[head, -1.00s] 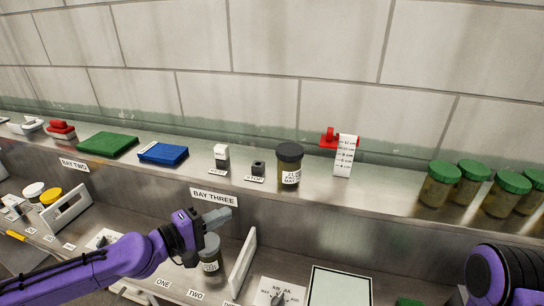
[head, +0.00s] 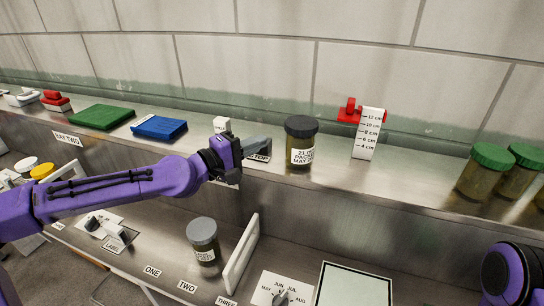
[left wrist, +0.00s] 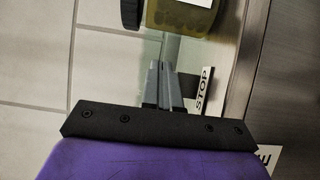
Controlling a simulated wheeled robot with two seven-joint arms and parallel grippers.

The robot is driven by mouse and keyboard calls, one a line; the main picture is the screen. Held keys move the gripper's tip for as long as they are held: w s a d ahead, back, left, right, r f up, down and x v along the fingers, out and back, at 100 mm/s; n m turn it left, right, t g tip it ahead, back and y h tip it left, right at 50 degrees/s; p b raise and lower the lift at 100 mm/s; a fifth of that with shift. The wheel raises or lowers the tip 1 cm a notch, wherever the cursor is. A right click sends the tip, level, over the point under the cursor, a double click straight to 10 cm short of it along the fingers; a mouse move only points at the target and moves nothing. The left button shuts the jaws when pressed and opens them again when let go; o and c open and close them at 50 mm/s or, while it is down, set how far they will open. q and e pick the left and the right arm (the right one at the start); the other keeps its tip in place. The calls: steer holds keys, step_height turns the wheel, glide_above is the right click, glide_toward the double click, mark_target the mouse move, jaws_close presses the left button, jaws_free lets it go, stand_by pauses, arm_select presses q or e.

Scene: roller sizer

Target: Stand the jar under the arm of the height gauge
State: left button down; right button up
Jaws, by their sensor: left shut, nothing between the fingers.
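A jar with a black lid and a white label (head: 300,142) stands upright on the upper shelf. The height gauge (head: 367,133) stands to its right, a white scale in centimetres with a red arm (head: 350,112) at its top. The jar is beside the gauge, not under its arm. My left gripper (head: 262,146) is shut and empty, just left of the jar with a small gap, its fingers pointing at it. In the left wrist view the fingers (left wrist: 163,88) point at the jar (left wrist: 180,17), which is cut off at the top. My right gripper is out of view.
A STOP label (left wrist: 204,90) lies beside my left fingers, which cover the block there in the head view. Green-lidded jars (head: 486,172) stand at the right. A grey-lidded jar (head: 204,242) stands on the lower bench beside a white divider (head: 240,255).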

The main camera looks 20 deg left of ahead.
mark_target(300, 142)
arm_select(q)
steer(key=d, duration=0.2)
steer(key=d+p, duration=0.1)
steer(key=shift+w+r, duration=0.15)
steer(key=shift+r, duration=0.1)
steer(key=shift+w+d+f, duration=0.15)
steer(key=shift+d, duration=0.3)
